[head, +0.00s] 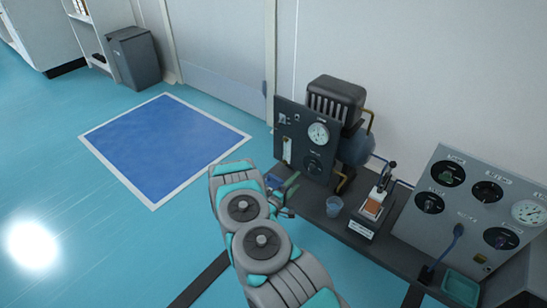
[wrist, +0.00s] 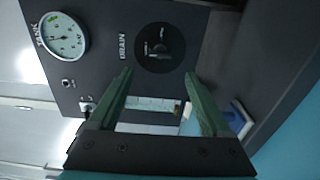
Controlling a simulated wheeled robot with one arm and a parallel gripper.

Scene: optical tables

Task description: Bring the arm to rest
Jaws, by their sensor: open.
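My gripper (head: 286,190) is at the end of my arm in the head view, low over the left end of the dark bench (head: 325,215). In the wrist view its two green fingers (wrist: 158,74) stand apart with nothing held between them. They point toward the dark tank panel (wrist: 105,45), which carries a round gauge (wrist: 61,37) and a black drain knob (wrist: 160,47). The drain knob is just beyond the fingertips, and no contact shows. My arm reaches up from the bottom of the head view and hides part of the bench's left end.
A small blue-and-white item (wrist: 238,118) lies near the right finger. Floor around the blue mat (head: 165,145) is clear.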

